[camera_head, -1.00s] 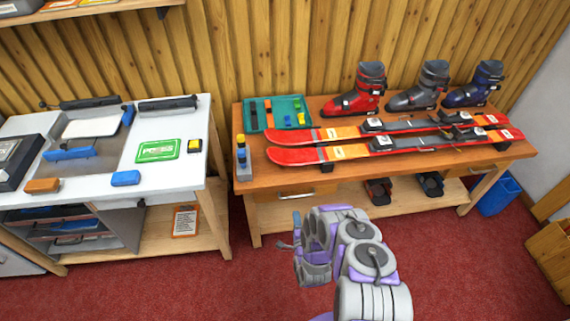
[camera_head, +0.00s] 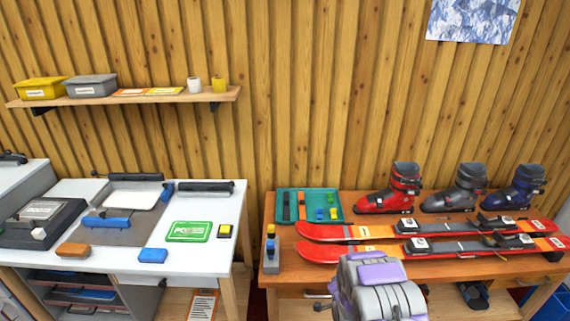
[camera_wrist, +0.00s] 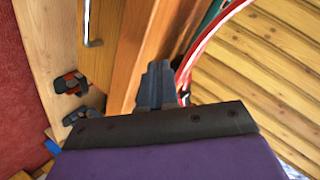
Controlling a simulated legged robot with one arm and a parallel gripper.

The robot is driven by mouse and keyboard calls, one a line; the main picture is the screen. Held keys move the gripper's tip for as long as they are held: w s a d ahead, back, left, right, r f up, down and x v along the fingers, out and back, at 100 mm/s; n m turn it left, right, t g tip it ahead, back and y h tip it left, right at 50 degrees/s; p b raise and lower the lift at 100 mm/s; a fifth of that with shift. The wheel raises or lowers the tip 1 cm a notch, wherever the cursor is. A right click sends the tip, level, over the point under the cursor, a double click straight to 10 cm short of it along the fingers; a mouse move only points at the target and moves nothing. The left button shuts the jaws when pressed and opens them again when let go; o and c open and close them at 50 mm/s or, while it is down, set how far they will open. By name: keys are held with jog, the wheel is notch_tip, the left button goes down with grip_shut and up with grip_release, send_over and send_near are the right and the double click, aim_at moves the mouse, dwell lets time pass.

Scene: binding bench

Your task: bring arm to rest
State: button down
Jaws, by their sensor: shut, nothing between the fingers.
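My arm (camera_head: 375,287) shows at the bottom of the head view, in front of the ski bench, as a folded grey and purple shape. The head view does not show my fingertips. In the wrist view my gripper (camera_wrist: 155,82) points at the front edge of the wooden bench (camera_wrist: 150,50). Its dark fingers are together with nothing between them. A red ski edge (camera_wrist: 190,62) lies just beyond the fingers.
The bench holds red skis (camera_head: 450,246), several boots such as the red one (camera_head: 390,190), and a green tray (camera_head: 281,196). A white worktable (camera_head: 115,262) with tools stands left. A wall shelf (camera_head: 130,99) holds bins. A narrow gap separates the tables.

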jog(key=s+r+n+g+h, duration=0.1)
jog(key=s+r+n+g, duration=0.25)
jog(key=s+r, duration=0.6)
jog(key=s+r+n+g, duration=0.2)
jog(key=s+r+g, duration=0.25)
jog(key=r, duration=0.95)
jog(key=s+a+r+n+g, duration=0.1)
jog(key=s+r, duration=0.3)
jog(key=s, duration=0.8)
jog(key=s+a+r+n+g+y, duration=0.1)
jog(key=s+r, duration=0.4)
jog(key=s, duration=0.8)
jog(key=s+a+r+n+g, duration=0.3)
jog(key=s+r+n+g, duration=0.1)
jog(key=s, duration=0.8)
jog(key=shift+s+a+r, duration=0.15)
jog(key=shift+s+r, duration=0.2)
jog(key=shift+r, duration=0.1)
